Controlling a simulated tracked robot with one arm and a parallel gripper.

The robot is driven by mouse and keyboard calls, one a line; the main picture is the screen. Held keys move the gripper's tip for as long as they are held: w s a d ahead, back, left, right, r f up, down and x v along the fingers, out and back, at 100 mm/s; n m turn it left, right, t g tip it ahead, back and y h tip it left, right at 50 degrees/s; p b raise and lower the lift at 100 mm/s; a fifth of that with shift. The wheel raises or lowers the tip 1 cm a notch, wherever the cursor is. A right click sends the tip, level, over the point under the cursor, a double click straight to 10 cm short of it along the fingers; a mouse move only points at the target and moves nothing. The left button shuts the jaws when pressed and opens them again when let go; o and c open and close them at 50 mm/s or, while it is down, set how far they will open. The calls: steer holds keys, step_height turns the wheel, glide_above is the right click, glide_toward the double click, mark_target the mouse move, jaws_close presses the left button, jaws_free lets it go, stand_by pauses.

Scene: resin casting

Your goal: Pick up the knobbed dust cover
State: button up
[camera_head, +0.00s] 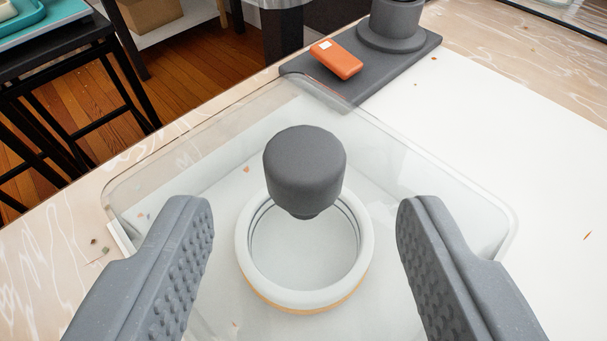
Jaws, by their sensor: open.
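The dust cover (440,190) is a clear, box-like cover with rounded corners, standing on the table. Its dark grey, rounded knob (305,165) rises from the top on a narrower neck. My gripper (305,210) is open, with one grey studded finger to the left of the knob and the other to the right. Both fingers are well apart from the knob and nearer to the camera. A white ring-shaped mould (250,245) with an orange-tan lower edge shows through the clear cover. The knob hides part of its far rim.
Behind the cover, a dark grey slab (400,62) carries an orange box-like object (336,59) and a grey round-based stand (391,22). A white mat (530,130) lies clear at right. The table edge runs along the left, with a black-framed stool (60,90) beyond. Small coloured chips are scattered about.

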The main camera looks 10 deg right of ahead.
mark_target(305, 199)
steer(key=shift+b+x, duration=0.9)
steer(key=shift+x, duration=1.65)
steer(key=shift+w+f, duration=0.2)
steer(key=shift+w, duration=0.05)
steer(key=c, duration=1.1)
